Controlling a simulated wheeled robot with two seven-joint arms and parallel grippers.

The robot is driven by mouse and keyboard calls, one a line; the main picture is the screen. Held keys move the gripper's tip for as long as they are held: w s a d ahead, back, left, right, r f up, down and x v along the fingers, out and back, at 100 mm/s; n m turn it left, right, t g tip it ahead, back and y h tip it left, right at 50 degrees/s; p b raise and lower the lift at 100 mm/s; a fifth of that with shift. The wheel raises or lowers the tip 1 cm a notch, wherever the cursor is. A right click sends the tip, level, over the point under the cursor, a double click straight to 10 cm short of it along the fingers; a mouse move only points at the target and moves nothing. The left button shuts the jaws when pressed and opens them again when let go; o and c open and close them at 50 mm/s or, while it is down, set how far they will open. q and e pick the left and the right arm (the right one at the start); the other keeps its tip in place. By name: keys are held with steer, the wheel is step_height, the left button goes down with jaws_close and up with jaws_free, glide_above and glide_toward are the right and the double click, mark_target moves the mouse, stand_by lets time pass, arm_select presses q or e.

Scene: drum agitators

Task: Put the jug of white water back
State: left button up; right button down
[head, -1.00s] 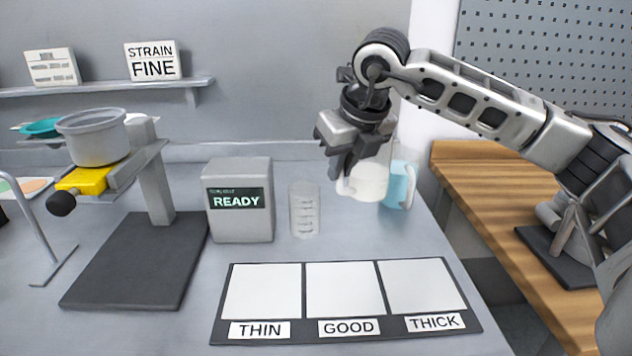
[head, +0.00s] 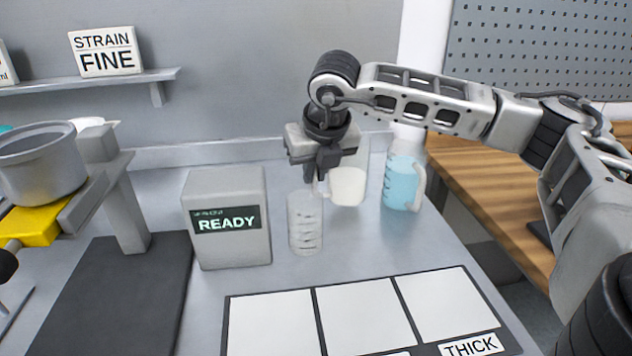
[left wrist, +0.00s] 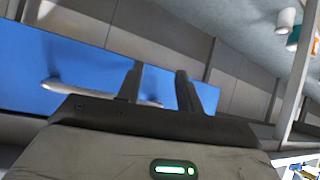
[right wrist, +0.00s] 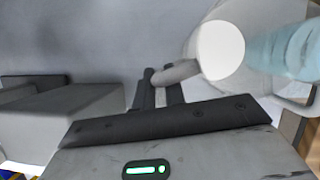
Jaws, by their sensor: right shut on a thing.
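The jug of white water (head: 347,186) is at the back right of the grey bench, just left of a jug of blue water. My right gripper (head: 318,180) is shut on its handle, at the jug's left side. In the right wrist view the jug (right wrist: 220,50) shows its round white surface, with the handle (right wrist: 178,73) between the fingertips (right wrist: 162,88). The jug looks upright. I cannot tell whether its base touches the bench. My left gripper (left wrist: 160,85) shows only in the left wrist view, with its fingers apart and nothing between them.
The blue water jug (head: 402,184) stands close on the right. A clear graduated beaker (head: 305,225) stands in front and left, near the grey READY box (head: 228,245). A board with white panels (head: 360,312) lies in front. A pot (head: 40,160) sits on a stand at the left.

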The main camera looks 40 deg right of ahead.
steer(key=shift+f, duration=1.3)
steer(key=shift+f, duration=0.1)
steer(key=c, duration=1.5)
jaws_free()
steer(key=shift+o, duration=0.2)
steer(key=shift+r, duration=0.2)
steer(key=v, duration=1.1)
steer(key=shift+s+r+b, duration=0.25)
steer(key=shift+r+b, duration=0.1)
steer(key=shift+b, duration=0.1)
steer(key=shift+a+f, duration=0.1)
